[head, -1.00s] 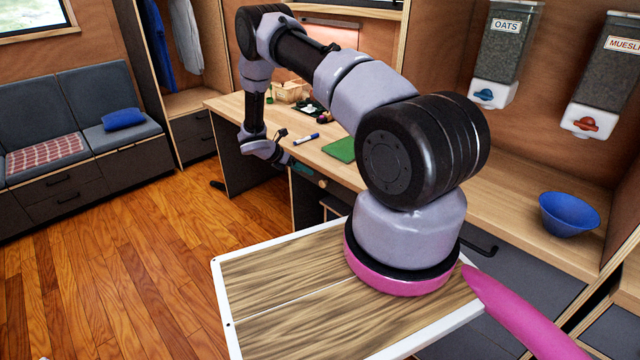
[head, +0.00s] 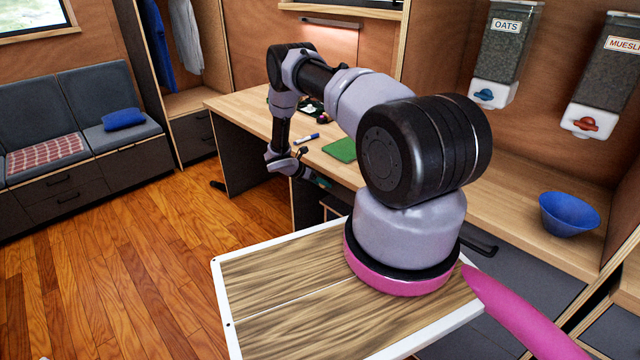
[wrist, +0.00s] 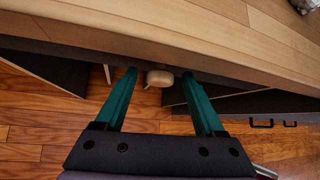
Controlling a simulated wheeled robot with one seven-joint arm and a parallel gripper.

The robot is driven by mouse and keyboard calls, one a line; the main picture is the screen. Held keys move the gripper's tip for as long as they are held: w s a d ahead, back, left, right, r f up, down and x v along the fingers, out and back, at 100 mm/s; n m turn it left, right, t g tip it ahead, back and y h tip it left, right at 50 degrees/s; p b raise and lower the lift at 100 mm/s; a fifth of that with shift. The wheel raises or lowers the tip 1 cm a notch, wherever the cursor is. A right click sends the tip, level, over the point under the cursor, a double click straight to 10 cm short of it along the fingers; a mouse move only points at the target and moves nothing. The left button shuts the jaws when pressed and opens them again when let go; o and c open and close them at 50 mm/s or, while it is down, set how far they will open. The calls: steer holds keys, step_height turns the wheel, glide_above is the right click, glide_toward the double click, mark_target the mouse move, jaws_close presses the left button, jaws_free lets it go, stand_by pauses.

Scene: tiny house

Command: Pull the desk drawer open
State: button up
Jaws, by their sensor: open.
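The desk (head: 240,108) stands along the wall in the head view, and its wooden front edge (wrist: 130,38) crosses the top of the wrist view. A round, light wooden knob (wrist: 159,78) shows just below that edge. My gripper (wrist: 160,73) is open, with one teal finger on each side of the knob and visible gaps between. The drawer front behind the knob is mostly hidden in shadow under the edge. In the head view my gripper (head: 320,181) is at the desk's front, and the knob is hidden there.
A marker (head: 306,138) and a green flat item (head: 342,150) lie on the desk. A blue bowl (head: 568,214) sits on the right counter. Wooden floor (head: 160,250) is open in front of the desk. A grey sofa (head: 90,100) is at left.

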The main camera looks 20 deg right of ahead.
steer(key=shift+c, duration=0.3)
jaws_close()
stand_by(1.1)
